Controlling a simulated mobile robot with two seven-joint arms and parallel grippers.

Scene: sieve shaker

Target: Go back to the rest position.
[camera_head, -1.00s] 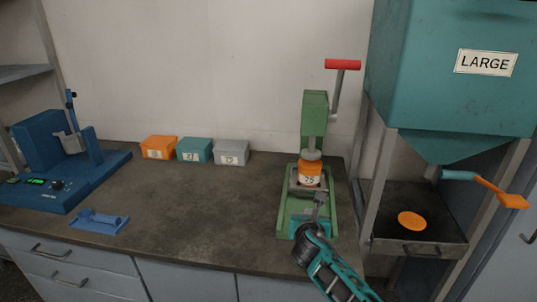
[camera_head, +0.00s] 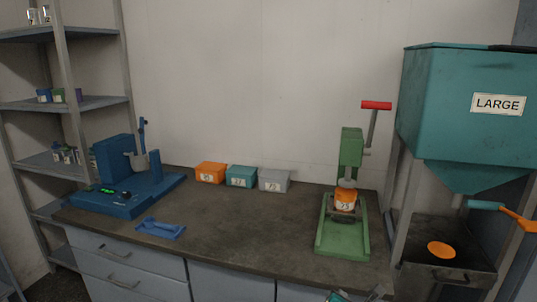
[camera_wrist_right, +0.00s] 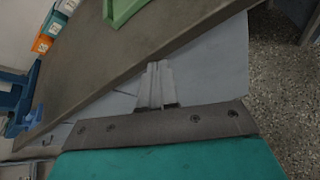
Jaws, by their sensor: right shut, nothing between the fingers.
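My right gripper (camera_wrist_right: 155,85) shows in the right wrist view with its fingers together and nothing between them. It hangs in front of the counter's front edge, over the cabinet fronts. In the head view only a small bit of my right arm (camera_head: 345,296) shows at the bottom edge. My left gripper is not in view. The green press (camera_head: 351,148) stands on the counter at the right, with an orange labelled container (camera_head: 345,200) under its ram. The press is clear of my gripper.
A teal hopper marked LARGE (camera_head: 465,120) stands right, above an orange disc (camera_head: 441,250). Shelves (camera_head: 75,103) stand left.

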